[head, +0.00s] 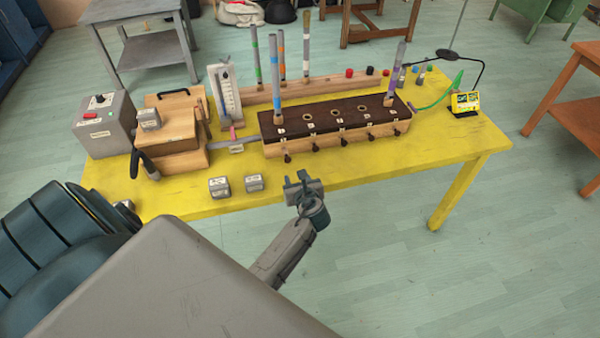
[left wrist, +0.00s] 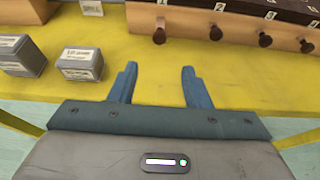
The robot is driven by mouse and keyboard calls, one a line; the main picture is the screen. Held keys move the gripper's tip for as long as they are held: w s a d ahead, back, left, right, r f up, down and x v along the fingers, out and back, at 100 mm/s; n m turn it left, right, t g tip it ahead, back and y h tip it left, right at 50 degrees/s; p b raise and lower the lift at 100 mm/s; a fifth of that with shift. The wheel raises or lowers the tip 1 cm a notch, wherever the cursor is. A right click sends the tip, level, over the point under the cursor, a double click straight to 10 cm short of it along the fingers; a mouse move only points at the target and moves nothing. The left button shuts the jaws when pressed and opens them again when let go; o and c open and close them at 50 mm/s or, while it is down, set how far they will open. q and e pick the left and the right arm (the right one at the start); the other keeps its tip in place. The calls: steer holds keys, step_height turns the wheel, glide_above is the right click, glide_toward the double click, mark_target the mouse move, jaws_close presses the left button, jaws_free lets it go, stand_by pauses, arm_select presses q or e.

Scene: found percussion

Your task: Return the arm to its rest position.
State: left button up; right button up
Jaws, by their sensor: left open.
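My left gripper (head: 303,184) is at the front edge of the yellow table (head: 420,165), in front of the long wooden box. In the left wrist view my left gripper (left wrist: 159,76) has its two blue fingers apart, with only the yellow tabletop between them. It holds nothing. My right gripper is not seen in either view.
The long dark-topped wooden box (head: 345,118) has holes, front knobs and upright tubes. Two small grey blocks (head: 219,187) (head: 254,183) lie left of my gripper. A grey box (head: 105,124) and a wooden bellows-like box (head: 170,135) stand at left. Floor in front is clear.

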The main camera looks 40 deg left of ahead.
arm_select(q)
steer(key=s+d+f+n+g+h+b, duration=0.1)
steer(key=s+f+n+h, duration=0.3)
steer(key=f, duration=0.6)
steer(key=s+d+f+n+g+b, duration=0.1)
steer(key=s+d+f+n, duration=0.1)
steer(key=s+f, duration=0.6)
steer(key=s+d+f+n+g+h+b, duration=0.1)
steer(key=s+f+n+g+h, duration=0.15)
steer(key=f, duration=0.95)
steer(key=s+f+n+g+h+b, duration=0.1)
steer(key=s+f+n, duration=0.4)
steer(key=s, duration=0.6)
steer(key=s+d+f+n+g+h+b, duration=0.1)
steer(key=s+f+n, duration=0.5)
steer(key=s, duration=0.5)
steer(key=s+f+n+g+h+b, duration=0.1)
steer(key=s+f+n, duration=0.5)
steer(key=s, duration=0.6)
step_height(320, 180, down, 2)
steer(key=shift+d+f+b, duration=0.1)
steer(key=shift+d+b, duration=0.25)
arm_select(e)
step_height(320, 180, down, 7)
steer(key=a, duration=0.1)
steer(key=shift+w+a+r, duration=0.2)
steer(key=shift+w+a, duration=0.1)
arm_select(q)
steer(key=shift+n, duration=0.25)
